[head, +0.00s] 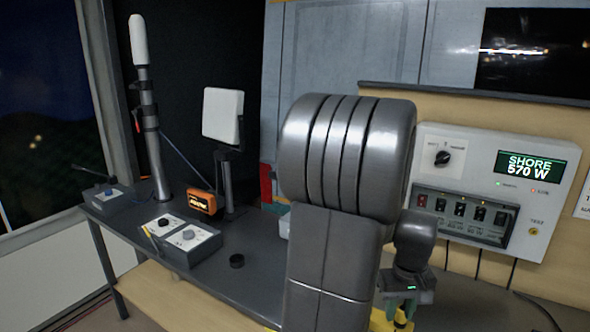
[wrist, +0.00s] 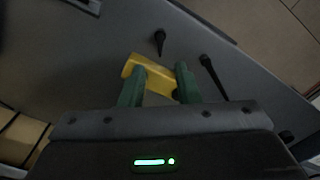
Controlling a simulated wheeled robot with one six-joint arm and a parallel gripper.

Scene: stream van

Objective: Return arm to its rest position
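My arm rises in the middle of the head view, its large grey joint covering part of the back wall. My gripper (head: 400,304) hangs low, right of that joint, pointing down in front of the bench and wall panel. In the wrist view its two green fingers (wrist: 160,74) stand apart with a gap between them. A yellow part shows behind and between the fingers; it extends past the left finger, and I see no clear grip on it. Whether it belongs to my own body I cannot tell.
A white panel (head: 521,160) reading SHORE 570 W hangs on the right wall, under a dark screen (head: 535,52).

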